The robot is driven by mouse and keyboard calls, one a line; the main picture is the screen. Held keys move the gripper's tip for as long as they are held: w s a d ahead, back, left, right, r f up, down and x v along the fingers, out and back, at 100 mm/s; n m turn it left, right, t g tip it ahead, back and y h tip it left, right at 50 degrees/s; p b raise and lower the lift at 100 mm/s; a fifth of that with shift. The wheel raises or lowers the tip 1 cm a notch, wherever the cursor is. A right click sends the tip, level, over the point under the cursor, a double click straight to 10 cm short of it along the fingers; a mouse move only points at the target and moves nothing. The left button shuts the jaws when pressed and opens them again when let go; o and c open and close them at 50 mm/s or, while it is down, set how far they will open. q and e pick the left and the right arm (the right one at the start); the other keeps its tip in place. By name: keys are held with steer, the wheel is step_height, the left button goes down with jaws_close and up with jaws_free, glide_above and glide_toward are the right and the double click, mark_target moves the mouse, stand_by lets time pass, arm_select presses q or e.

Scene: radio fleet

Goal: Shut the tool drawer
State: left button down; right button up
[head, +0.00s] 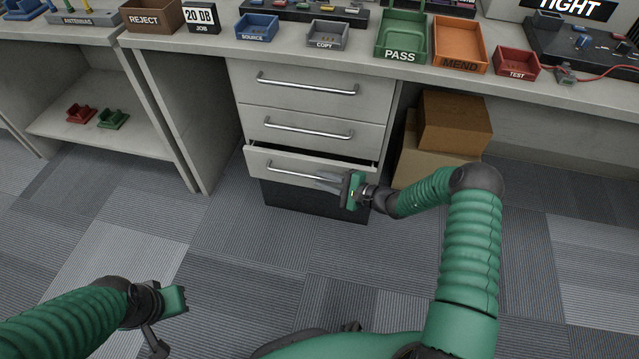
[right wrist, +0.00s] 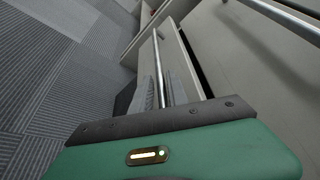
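The bottom drawer (head: 262,168) of the grey pedestal stands slightly out, with a dark gap along its top edge. Its bar handle (head: 285,171) runs across the front and shows in the right wrist view (right wrist: 162,62). My right gripper (head: 325,181) is at the right end of this handle, its fingers (right wrist: 156,92) close together around the bar; the exact contact is partly hidden. The two drawers above, the top one (head: 300,100) and the middle one (head: 310,142), look flush. My left gripper (head: 170,312) hangs over the floor at lower left, away from the drawers; its fingers are unclear.
The bench top above holds labelled trays, among them the green PASS tray (head: 402,35) and the orange MEND tray (head: 459,42). Cardboard boxes (head: 452,120) stand right of the pedestal, close to my right arm. The carpet in front is clear.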

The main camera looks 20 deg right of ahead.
steer(key=shift+x, duration=0.75)
steer(key=shift+c, duration=0.3)
jaws_close()
steer(key=shift+s, duration=0.1)
stand_by(0.4)
